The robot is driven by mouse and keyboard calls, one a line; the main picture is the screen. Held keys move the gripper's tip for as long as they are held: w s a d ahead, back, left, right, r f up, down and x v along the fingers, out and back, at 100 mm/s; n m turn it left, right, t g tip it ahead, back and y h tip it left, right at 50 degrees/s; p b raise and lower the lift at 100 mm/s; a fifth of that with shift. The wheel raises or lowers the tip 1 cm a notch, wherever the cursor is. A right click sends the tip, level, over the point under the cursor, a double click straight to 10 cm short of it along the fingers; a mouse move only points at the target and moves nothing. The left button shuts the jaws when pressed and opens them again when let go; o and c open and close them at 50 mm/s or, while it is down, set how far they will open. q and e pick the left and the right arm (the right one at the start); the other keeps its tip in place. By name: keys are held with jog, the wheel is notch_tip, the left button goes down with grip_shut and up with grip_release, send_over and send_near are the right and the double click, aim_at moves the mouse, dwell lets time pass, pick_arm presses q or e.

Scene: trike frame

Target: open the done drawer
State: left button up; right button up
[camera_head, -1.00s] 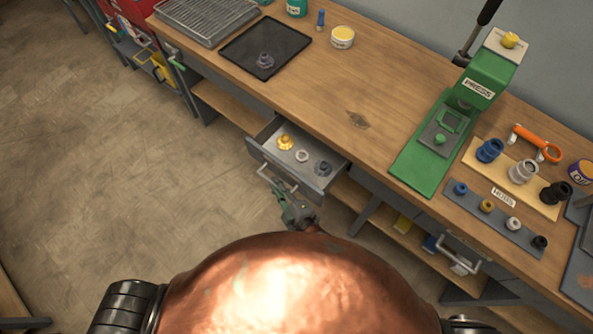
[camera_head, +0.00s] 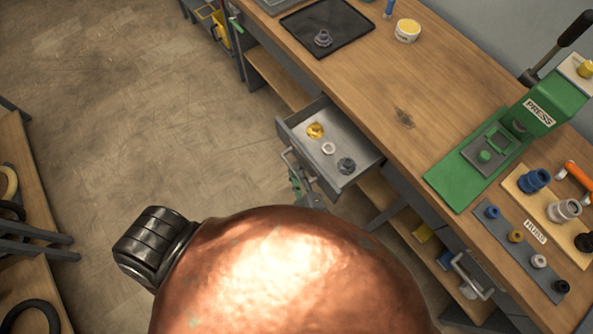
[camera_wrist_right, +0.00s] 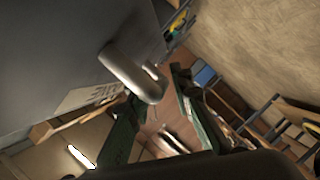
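The grey drawer (camera_head: 352,180) under the bench stands pulled out. A gold hub (camera_head: 315,131), a white ring (camera_head: 328,148) and a dark hub (camera_head: 346,166) lie in it. Its bar handle (camera_head: 289,158) is on its front. In the right wrist view the handle (camera_wrist_right: 130,72) runs in between the green fingers of my right gripper (camera_wrist_right: 152,92), and part of a label (camera_wrist_right: 92,95) shows on the drawer front. My left gripper is not in view.
A second handle (camera_head: 470,280) is on another drawer to the right. The bench top (camera_head: 375,80) carries a dark tray (camera_head: 345,15), a green press (camera_head: 455,180) and a hub rack. Open floor (camera_head: 150,110) lies left of the drawer. Shelving stands at far left.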

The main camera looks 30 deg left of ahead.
jog(key=shift+o, duration=0.8)
jog(key=shift+s+d, duration=0.1)
jog(key=v, duration=1.1)
jog(key=shift+s+d, duration=0.2)
jog(key=shift+s, duration=0.05)
jog(key=shift+r, duration=0.1)
